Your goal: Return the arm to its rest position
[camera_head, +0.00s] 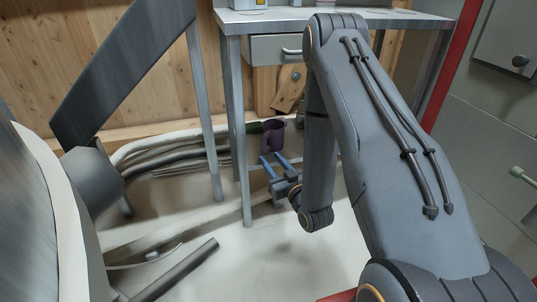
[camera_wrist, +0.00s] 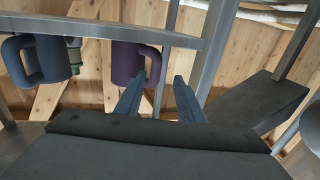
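My arm (camera_head: 400,170) bends over at the elbow in front of the metal table, with its forearm hanging down. My gripper (camera_head: 271,157) is low beside the table's legs, its two blue fingers apart with nothing held between them. In the wrist view the gripper (camera_wrist: 159,78) also shows spread fingers. A purple mug (camera_head: 273,136) is just beyond the fingertips. In the wrist view the purple mug (camera_wrist: 126,62) is past the left fingertip, its handle towards the gap; whether they touch I cannot tell.
The metal table (camera_head: 340,20) with a drawer (camera_head: 272,50) stands behind the arm. A blue-grey mug (camera_wrist: 45,60) is left of the purple one. A large metal drum (camera_head: 30,210) is at left. Pipes (camera_head: 175,150) run along the wooden wall. Grey cabinets (camera_head: 490,130) stand at right.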

